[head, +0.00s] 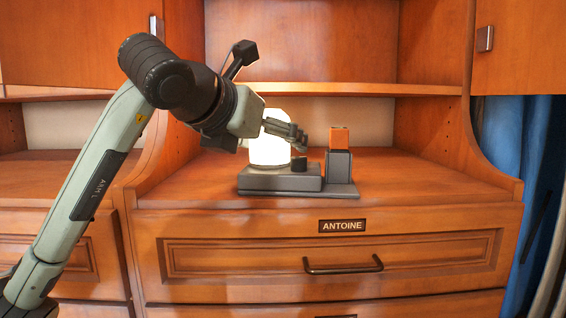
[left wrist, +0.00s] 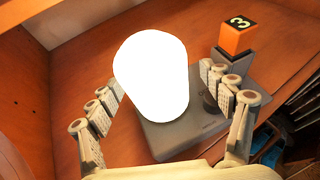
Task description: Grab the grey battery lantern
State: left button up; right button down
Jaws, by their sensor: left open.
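The grey battery lantern stands upright on the wooden cabinet top, with a glowing white dome (head: 268,150) on a flat grey base (head: 270,180). In the left wrist view the dome (left wrist: 152,78) is between the fingers and the base (left wrist: 195,132) lies beyond it. My left gripper (head: 290,132) reaches in from the left at dome height. Its fingers are apart, one on each side of the dome. In the left wrist view the open gripper (left wrist: 165,115) shows no clear contact with the lantern. My right gripper is not in view.
An orange-topped block (head: 339,138) stands on a grey post at the right of the base; its top bears a "3" in the left wrist view (left wrist: 237,36). A shelf edge (head: 330,89) runs above. A drawer labelled ANTOINE (head: 342,226) is below. The cabinet top is clear at right.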

pick_arm(q)
jog(key=c, duration=1.6)
jog(key=shift+c, duration=0.6)
jog(key=shift+r, duration=0.1)
